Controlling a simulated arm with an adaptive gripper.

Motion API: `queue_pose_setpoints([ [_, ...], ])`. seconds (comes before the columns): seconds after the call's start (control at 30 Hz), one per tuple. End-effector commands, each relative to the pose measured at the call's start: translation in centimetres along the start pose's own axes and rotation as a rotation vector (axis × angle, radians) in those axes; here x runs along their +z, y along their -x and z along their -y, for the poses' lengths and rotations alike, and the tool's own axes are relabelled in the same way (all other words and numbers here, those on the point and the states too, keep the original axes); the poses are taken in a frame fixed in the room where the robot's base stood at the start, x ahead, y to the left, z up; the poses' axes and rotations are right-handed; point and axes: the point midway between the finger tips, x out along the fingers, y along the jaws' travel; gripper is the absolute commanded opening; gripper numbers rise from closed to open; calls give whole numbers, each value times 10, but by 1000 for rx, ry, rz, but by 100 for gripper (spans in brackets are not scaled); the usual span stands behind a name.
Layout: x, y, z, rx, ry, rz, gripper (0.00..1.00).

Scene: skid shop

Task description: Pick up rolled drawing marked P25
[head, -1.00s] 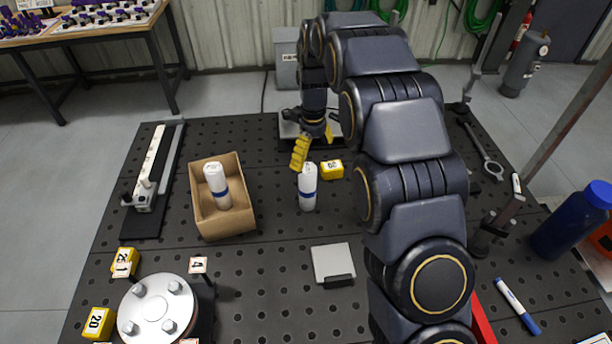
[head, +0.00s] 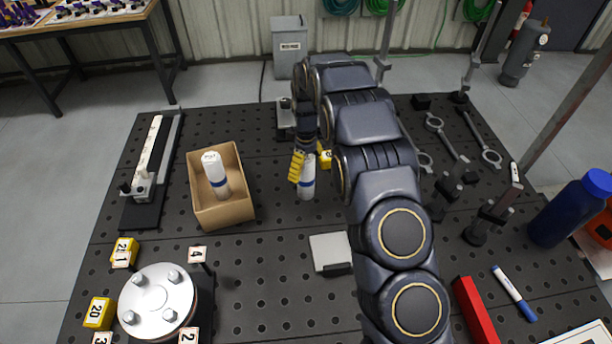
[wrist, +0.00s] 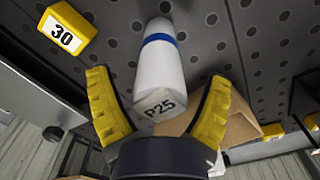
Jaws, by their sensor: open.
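The rolled drawing marked P25 (wrist: 158,72) is a white roll with a blue band. In the wrist view it lies between the two yellow fingers of my gripper (wrist: 160,105), its marked end facing the camera. My gripper is open, with a gap visible on both sides of the roll. In the head view the roll (head: 307,186) stands on the dark perforated table, right of the cardboard box. My gripper (head: 298,168) is at its upper part and partly hides it.
A cardboard box (head: 222,214) holds another white roll (head: 215,175) with a blue band. A yellow block marked 30 (wrist: 64,30) is close to the roll. A grey flat plate (head: 329,252) lies nearer the front. A bolted round flange (head: 157,300) stands front left.

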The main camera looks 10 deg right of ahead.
Motion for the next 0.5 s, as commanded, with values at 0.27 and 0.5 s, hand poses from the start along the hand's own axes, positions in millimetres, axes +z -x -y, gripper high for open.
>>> queue_pose_setpoints([
  [0.27, 0, 1, 0, 1, 0, -1, 24],
  [0.5, 0, 1, 0, 1, 0, -1, 13],
])
